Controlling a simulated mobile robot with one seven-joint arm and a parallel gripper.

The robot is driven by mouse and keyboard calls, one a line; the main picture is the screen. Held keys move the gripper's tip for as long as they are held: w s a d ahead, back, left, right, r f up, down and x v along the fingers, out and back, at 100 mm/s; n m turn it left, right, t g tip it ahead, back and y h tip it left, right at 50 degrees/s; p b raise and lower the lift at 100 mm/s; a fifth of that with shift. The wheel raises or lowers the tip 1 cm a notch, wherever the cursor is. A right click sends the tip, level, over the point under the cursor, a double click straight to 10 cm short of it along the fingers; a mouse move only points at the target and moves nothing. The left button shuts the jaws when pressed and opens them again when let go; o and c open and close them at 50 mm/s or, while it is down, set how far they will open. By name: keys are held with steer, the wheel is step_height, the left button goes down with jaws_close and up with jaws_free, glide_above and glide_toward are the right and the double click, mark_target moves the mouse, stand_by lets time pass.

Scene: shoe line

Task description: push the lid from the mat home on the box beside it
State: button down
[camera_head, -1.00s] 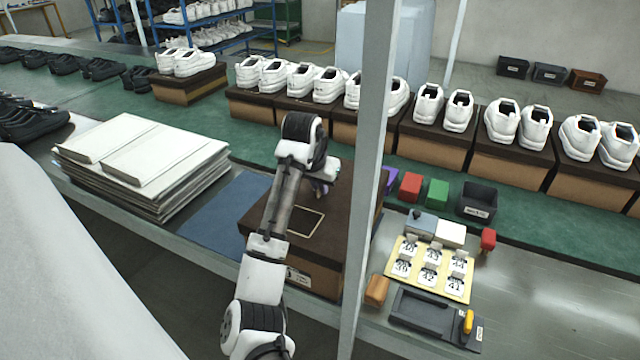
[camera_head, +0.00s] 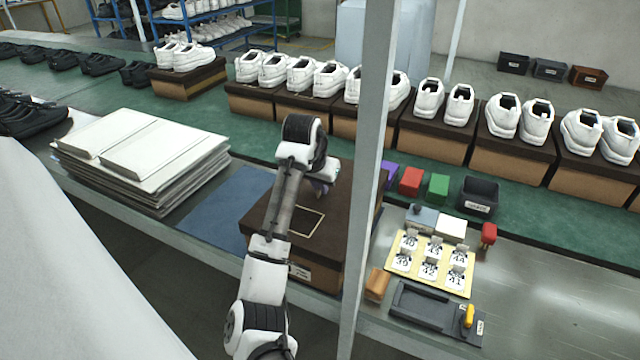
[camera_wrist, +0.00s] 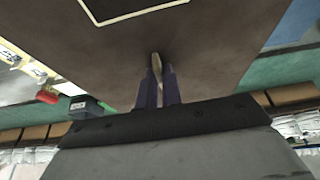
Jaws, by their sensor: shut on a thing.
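The dark brown lid (camera_head: 262,212), with a pale rectangle outlined on its top, lies over the brown box (camera_head: 325,277). The blue mat (camera_head: 217,208) beside it to the left is bare where it shows. My gripper (camera_head: 322,188) is low over the lid's top, partly hidden by my arm in the head view. In the wrist view my gripper (camera_wrist: 158,82) has its two purple fingers close together at the lid (camera_wrist: 215,50), with a small pale piece between them that looks like a grip on the lid. Whether the lid's rim sits fully down all round is hidden.
A grey post (camera_head: 367,180) stands just right of the box. A stack of white boards (camera_head: 145,160) lies left of the mat. Small coloured blocks, a dark bin (camera_head: 479,196) and a yellow card tray (camera_head: 430,265) are to the right. Shoes on boxes line the back.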

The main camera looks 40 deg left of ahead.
steer(key=c, duration=1.5)
jaws_free()
steer(key=v, duration=1.3)
steer(key=shift+s+r, duration=0.25)
steer(key=shift+r, duration=0.05)
steer(key=shift+d, duration=0.1)
